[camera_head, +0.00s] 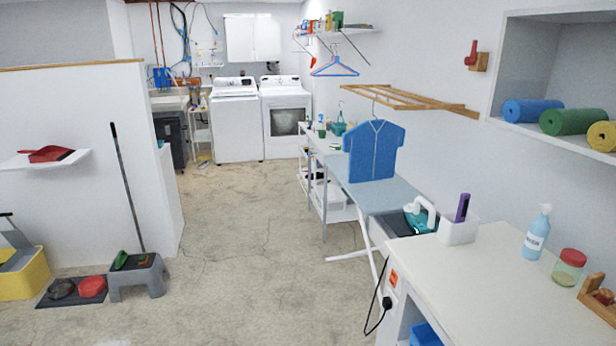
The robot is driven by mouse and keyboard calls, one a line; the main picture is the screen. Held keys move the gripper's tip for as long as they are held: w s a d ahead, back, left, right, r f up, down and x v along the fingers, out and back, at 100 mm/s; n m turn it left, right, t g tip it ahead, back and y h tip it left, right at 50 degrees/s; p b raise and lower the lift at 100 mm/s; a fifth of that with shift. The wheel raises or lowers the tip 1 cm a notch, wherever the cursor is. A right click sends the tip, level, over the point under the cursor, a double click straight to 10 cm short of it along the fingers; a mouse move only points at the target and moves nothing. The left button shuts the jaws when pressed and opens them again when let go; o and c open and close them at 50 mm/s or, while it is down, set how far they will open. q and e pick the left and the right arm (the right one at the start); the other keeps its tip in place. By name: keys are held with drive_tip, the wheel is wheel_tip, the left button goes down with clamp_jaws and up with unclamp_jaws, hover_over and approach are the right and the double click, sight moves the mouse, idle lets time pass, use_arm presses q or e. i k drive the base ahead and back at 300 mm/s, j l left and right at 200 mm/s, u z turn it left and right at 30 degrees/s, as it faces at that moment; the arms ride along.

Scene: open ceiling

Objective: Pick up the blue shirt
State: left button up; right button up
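The blue shirt (372,152) hangs upright from a hanger under a wooden wall rack (400,98), on the right side of the room. Its lower edge is just above or at the ironing board (378,194); I cannot tell whether it touches. Neither of my grippers shows in the head view.
A white counter (490,290) fills the lower right, with a spray bottle (536,235), a jar (568,268) and a white bin (458,231). An iron (420,217) sits at the board's near end. A yellow mop bucket (20,275) and a grey stool (138,278) stand left. The middle floor is clear.

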sight(372, 145)
drive_tip(key=i+j+u, duration=0.2)
drive_tip(key=i, duration=0.65)
drive_tip(key=i+j+u, duration=0.15)
drive_tip(key=i, duration=0.7)
drive_tip(key=i+z, duration=0.35)
drive_tip(key=i, duration=0.25)
drive_tip(key=i+z, duration=0.35)
drive_tip(key=i, duration=0.2)
drive_tip(key=i+j+z, duration=0.35)
drive_tip(key=i, duration=0.2)
